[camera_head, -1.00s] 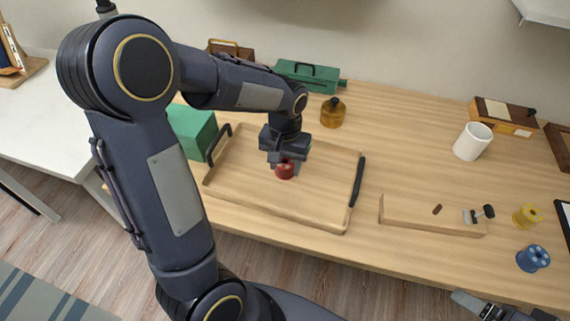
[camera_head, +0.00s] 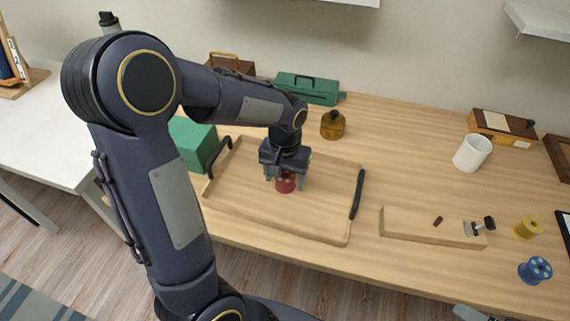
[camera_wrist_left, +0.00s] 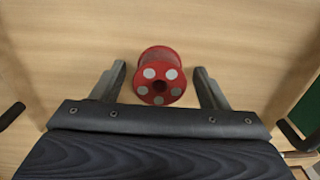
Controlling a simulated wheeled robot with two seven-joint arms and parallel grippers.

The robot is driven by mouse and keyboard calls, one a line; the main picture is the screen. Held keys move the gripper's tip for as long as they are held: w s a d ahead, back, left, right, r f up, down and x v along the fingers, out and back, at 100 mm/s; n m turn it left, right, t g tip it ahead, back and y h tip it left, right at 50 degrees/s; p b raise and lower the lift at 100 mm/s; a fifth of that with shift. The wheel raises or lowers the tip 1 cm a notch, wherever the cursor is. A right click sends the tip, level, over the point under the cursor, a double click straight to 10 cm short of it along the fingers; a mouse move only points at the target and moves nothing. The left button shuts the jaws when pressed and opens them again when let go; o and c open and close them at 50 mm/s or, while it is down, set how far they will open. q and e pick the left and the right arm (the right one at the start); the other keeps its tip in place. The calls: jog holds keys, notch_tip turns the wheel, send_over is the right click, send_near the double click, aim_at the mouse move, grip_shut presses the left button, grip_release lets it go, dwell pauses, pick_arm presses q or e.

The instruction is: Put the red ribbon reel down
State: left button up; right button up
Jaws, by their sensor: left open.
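The red ribbon reel (camera_head: 285,184) stands on the wooden tray (camera_head: 318,222), near the tray's middle. In the left wrist view the reel (camera_wrist_left: 160,76) shows its round end with pale dots and a dark centre hole. My left gripper (camera_head: 285,182) is over the reel, pointing down. Its two fingers (camera_wrist_left: 163,85) are spread on either side of the reel, with a visible gap at each side. My right gripper (camera_head: 470,312) shows only as a small piece at the bottom edge, so its jaws cannot be read.
The tray has dark handles (camera_head: 357,194) at its ends. A green box (camera_head: 193,143) stands left of it, an amber jar (camera_head: 333,124) behind. To the right are a wooden block (camera_head: 430,228), a white mug (camera_head: 472,153), a yellow reel (camera_head: 527,228) and a blue reel (camera_head: 535,270).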

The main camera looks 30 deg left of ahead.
pick_arm(q)
notch_tip(320, 180, up, 12)
jog(key=f, duration=0.1)
jog(key=s+d+t+h, duration=0.2)
jog(key=s, duration=0.6)
jog(key=s+d+t+h, duration=0.1)
jog(key=s+d+t, duration=0.1)
jog(key=s, duration=0.7)
jog(key=shift+d+f+m+t+h+p, duration=0.25)
jog(key=shift+t+h+p, duration=0.2)
jog(key=shift+t, duration=0.35)
